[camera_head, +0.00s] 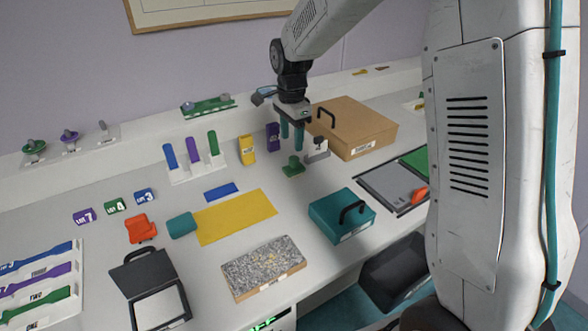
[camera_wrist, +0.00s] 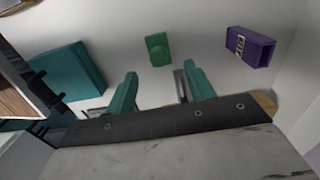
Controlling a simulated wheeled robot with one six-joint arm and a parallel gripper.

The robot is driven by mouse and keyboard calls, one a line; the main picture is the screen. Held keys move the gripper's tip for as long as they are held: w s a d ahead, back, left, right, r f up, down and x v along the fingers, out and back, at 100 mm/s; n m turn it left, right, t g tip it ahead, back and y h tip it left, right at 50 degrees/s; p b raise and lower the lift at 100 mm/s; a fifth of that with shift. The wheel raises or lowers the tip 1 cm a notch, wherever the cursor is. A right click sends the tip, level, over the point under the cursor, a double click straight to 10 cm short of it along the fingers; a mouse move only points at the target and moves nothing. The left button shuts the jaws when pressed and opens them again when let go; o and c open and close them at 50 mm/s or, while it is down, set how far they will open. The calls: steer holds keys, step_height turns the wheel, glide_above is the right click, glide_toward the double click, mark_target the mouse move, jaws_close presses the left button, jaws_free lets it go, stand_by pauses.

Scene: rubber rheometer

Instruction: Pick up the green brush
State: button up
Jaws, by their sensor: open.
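A small green piece (camera_head: 292,166), which I take to be the green brush, stands on the white bench, with a raised block on a wider base. In the wrist view, the green piece (camera_wrist: 157,49) shows beyond the gap between my fingers, apart from both. My gripper (camera_head: 292,138) points down just above it, with its two teal fingers spread and nothing between them. The fingers also frame the gap in the wrist view (camera_wrist: 160,82).
A purple box (camera_head: 272,137) and a yellow box (camera_head: 246,150) stand left of my gripper. A cardboard box (camera_head: 358,125) is close on its right. A metal-and-white stand (camera_head: 316,151) is beside the green piece. A teal case (camera_head: 341,216) sits nearer the front edge.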

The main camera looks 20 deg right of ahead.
mark_target(294, 158)
steer(key=f, duration=0.7)
steer(key=shift+d+f, duration=0.3)
steer(key=shift+f, duration=0.1)
steer(key=c, duration=1.1)
